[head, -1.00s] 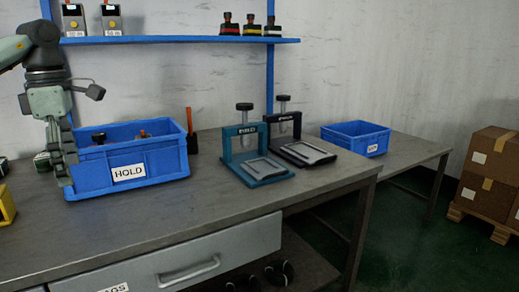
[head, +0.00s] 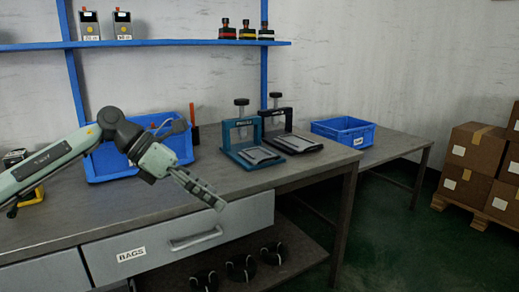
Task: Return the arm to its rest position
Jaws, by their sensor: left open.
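My left arm comes in from the left in the head view. My left gripper (head: 207,194) is open and empty, in front of the bench's front edge and over the drawer front. Its fingers point down and to the right. The arm partly covers the blue HOLD bin (head: 104,164), whose label is hidden. My right gripper is not in view.
A drawer (head: 181,236) marked BAGS is shut below the bench edge. Cartons (head: 474,146) stand at the right. The floor between is clear.

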